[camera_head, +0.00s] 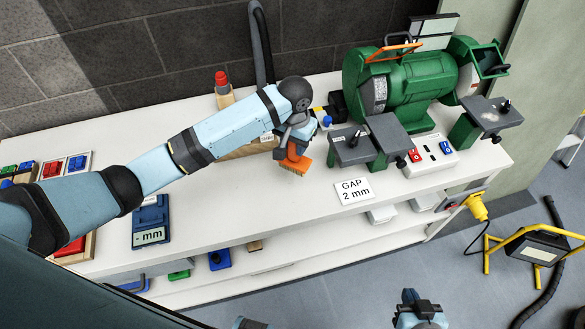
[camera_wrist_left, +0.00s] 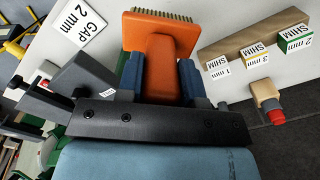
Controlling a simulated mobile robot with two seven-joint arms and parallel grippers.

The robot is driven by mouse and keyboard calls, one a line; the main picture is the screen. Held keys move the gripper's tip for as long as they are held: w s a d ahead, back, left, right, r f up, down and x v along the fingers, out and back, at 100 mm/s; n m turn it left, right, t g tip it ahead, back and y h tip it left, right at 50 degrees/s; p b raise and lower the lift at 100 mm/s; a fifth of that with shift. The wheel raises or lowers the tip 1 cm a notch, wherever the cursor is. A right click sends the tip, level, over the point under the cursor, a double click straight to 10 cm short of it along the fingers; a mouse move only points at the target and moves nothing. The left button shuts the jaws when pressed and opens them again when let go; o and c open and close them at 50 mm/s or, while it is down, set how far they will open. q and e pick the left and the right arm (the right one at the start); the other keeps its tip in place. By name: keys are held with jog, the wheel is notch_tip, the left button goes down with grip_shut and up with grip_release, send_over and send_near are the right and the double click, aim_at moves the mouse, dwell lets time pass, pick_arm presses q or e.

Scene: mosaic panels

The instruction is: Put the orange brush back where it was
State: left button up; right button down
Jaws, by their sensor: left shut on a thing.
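The orange brush (camera_head: 295,163) is in my left gripper (camera_head: 298,139), beside the green bench grinder (camera_head: 430,82) and near the "GAP 2 mm" card (camera_head: 354,190). In the left wrist view, the left gripper (camera_wrist_left: 160,82) is shut on the handle of the brush (camera_wrist_left: 160,50), and tan bristles show at its far edge. I cannot tell whether the brush touches the white bench (camera_head: 230,205). My right gripper (camera_head: 420,308) is partly in view at the bottom edge, away from the bench; its jaws are unclear.
A wooden shim holder (camera_wrist_left: 245,48) with labelled shims lies beside the brush; my arm partly hides it in the head view. A red-capped bottle (camera_head: 223,92) stands behind. A blue mm gauge (camera_head: 151,222) and a switch box (camera_head: 432,154) are on the bench. The middle front is clear.

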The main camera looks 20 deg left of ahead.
aim_at(294, 159)
pick_arm(q)
notch_tip(294, 159, down, 6)
jog(key=shift+f, duration=0.1)
notch_tip(294, 159, down, 4)
jog(key=shift+r, duration=0.15)
jog(key=shift+f, duration=0.4)
jog(key=shift+f, duration=0.1)
jog(key=o, duration=0.9)
